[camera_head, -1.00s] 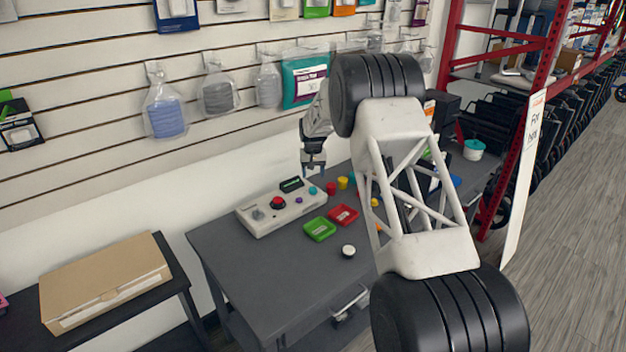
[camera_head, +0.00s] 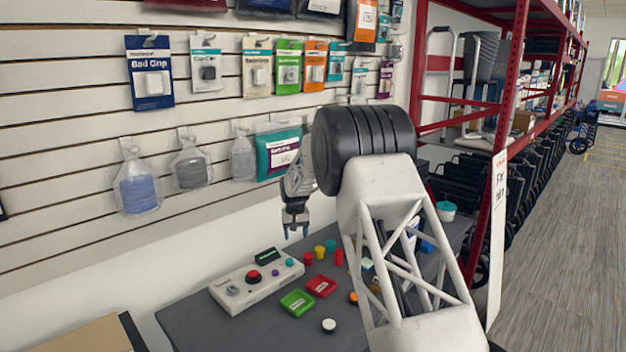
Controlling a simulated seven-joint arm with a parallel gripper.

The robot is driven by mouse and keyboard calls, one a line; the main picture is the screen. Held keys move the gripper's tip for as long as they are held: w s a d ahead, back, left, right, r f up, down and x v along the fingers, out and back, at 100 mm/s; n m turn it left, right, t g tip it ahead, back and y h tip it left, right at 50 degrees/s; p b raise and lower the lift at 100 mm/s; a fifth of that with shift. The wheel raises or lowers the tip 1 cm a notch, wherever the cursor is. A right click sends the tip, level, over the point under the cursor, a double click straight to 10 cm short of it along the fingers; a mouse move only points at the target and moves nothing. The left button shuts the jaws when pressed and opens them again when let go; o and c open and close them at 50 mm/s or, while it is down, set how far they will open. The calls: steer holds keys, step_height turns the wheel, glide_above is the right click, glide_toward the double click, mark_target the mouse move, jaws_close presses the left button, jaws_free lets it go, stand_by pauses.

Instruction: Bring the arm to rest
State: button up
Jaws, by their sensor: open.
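My gripper (camera_head: 296,230) hangs fingers-down above the back of the grey table (camera_head: 200,322), just above and right of the white control box. Its jaws are open, with nothing seen between them. My white lattice arm with black joints fills the right-middle of the view and hides part of the table's right side.
On the table are a white control box (camera_head: 240,293) with a red button, a green tray (camera_head: 297,301), a red tray (camera_head: 320,286), a white-topped round piece (camera_head: 329,325) and several small coloured pieces. Behind is a slatted wall with hanging packages; a red rack (camera_head: 497,160) stands right.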

steer(key=s+d+r, duration=0.5)
steer(key=s+r, duration=0.3)
steer(key=s, duration=0.2)
steer(key=s+d+r+m+t, duration=0.1)
steer(key=s+d+r, duration=0.5)
steer(key=s+r, duration=0.3)
steer(key=s+d+r, duration=0.5)
steer(key=s+r, duration=0.1)
steer(key=s, duration=0.5)
steer(key=s+d+r, duration=0.1)
steer(key=s+d, duration=0.2)
steer(key=s, duration=0.7)
steer(key=s+d+r, duration=0.2)
steer(key=s+d, duration=0.1)
steer(key=s, duration=0.7)
steer(key=s+d+f, duration=0.1)
steer(key=s+f, duration=0.1)
steer(key=s, duration=0.8)
steer(key=s+d+f+m+t, duration=0.1)
steer(key=s+d+f, duration=0.1)
steer(key=s, duration=0.8)
steer(key=shift+d+f, duration=0.2)
steer(key=shift+f, duration=0.55)
